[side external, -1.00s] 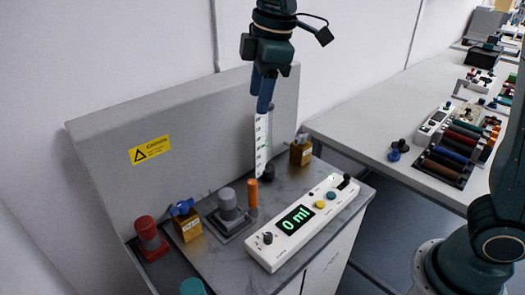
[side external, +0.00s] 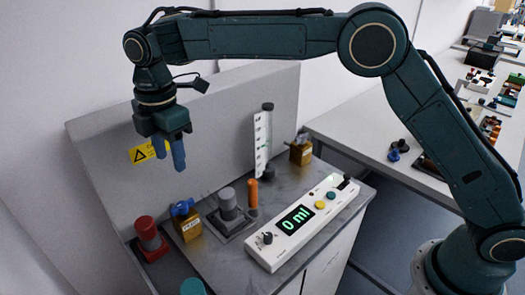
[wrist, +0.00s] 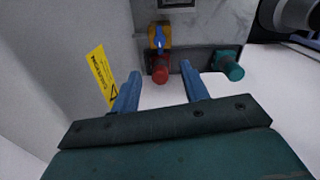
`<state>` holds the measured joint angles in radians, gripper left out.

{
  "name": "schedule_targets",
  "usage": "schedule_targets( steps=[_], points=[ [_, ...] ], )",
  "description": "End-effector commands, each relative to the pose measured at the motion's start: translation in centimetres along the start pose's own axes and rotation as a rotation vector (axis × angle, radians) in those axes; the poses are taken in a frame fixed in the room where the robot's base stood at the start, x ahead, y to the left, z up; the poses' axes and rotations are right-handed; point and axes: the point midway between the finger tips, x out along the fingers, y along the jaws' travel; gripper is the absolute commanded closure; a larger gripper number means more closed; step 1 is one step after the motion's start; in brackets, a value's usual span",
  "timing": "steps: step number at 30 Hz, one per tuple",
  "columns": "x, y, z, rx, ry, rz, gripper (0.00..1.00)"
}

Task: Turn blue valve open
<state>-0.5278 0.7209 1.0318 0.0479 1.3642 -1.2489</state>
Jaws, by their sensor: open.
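The blue valve (side external: 181,208) is a blue handle on top of a brass-coloured block (side external: 189,227) at the left part of the grey bench. In the wrist view the blue valve (wrist: 158,40) shows beyond the fingers, near the top middle. My gripper (side external: 175,168) hangs with its fingers pointing down, above and a little left of the valve, apart from it. Its two blue fingers are spread with nothing between them, as the wrist view (wrist: 163,90) also shows.
A red knob (side external: 148,232) stands left of the valve and a grey knob (side external: 228,205) right of it. A teal knob (side external: 193,287) is in front. A white panel reading 0 ml (side external: 297,222) lies to the right. A slanted back panel (side external: 225,110) rises behind.

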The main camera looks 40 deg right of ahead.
Motion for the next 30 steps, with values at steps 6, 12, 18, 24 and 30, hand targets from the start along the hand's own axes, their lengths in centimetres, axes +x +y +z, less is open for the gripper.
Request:
schedule_targets(
  steps=[6,12,18,24,30],
  points=[
    [0.1,0.0,0.0,-0.001,0.000,0.000,0.55],
    [1.2,0.0,0.0,0.000,-0.001,-0.001,0.55],
    [3.5,0.0,0.0,-0.001,0.000,-0.002,0.55],
    [6.6,-0.1,0.0,0.000,-0.001,-0.003,0.55],
    [9.6,0.0,0.0,0.001,0.000,-0.002,0.55]
  ],
)
